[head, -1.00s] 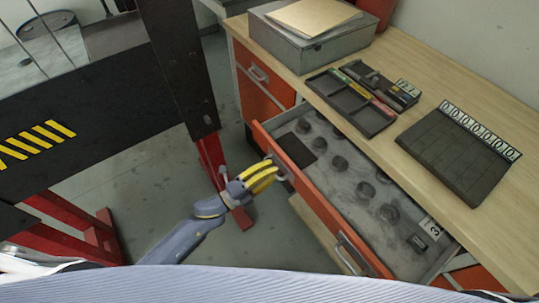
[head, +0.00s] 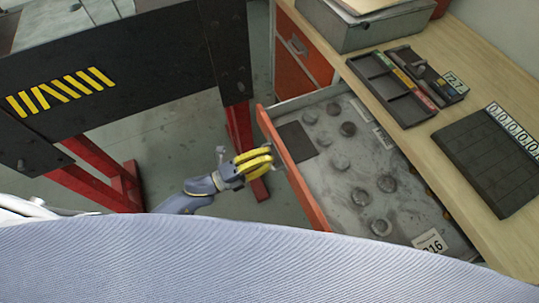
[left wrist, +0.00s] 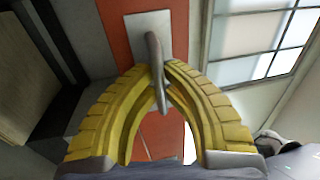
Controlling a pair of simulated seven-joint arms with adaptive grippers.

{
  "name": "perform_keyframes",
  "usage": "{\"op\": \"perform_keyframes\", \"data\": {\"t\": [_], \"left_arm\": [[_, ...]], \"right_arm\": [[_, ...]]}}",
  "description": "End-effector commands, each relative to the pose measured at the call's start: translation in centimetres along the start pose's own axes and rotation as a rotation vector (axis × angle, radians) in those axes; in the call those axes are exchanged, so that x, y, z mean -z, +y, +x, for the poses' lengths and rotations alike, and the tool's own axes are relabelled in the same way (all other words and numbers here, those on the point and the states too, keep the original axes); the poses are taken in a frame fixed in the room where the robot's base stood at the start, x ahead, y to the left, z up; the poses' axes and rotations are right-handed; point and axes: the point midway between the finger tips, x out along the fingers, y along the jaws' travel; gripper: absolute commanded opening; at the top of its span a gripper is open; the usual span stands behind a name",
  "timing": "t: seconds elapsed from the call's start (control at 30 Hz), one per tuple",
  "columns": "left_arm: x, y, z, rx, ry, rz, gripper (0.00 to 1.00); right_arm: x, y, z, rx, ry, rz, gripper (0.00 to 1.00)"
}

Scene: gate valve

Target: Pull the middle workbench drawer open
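The drawer (head: 345,165) with an orange front (head: 295,168) stands well out from the workbench (head: 450,60). Its grey inside shows several dark round pieces and a label reading 316. My left gripper (head: 268,160), with yellow fingers, is at the outer side of the drawer front, near its far end. In the left wrist view its fingertips (left wrist: 157,72) close around the grey drawer handle (left wrist: 155,50), which is fixed to the orange front. In the head view the fingers mostly hide this handle. My right gripper is not in view.
A closed orange drawer (head: 303,60) is at the bench's far end. On the top are a grey box (head: 365,28), a dark tool tray (head: 390,90) and a dark panel (head: 490,160) with number tags. A black frame (head: 100,80) with red legs stands left of my left arm.

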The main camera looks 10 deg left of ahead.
Motion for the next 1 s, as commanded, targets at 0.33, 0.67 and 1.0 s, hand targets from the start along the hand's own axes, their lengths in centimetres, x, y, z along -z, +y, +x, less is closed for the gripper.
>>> {"op": "perform_keyframes", "data": {"t": [0.33, 0.67, 1.0], "left_arm": [[0.0, 0.1, -0.1, -0.003, -0.001, 0.001, 0.28], [0.0, 0.1, -0.1, -0.002, -0.001, 0.0, 0.33], [0.0, 0.2, -4.3, -0.006, -0.002, -0.001, 0.33]], "right_arm": [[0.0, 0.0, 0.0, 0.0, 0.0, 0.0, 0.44], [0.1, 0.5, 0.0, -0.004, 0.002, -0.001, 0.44], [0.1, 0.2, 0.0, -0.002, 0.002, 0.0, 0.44]]}}
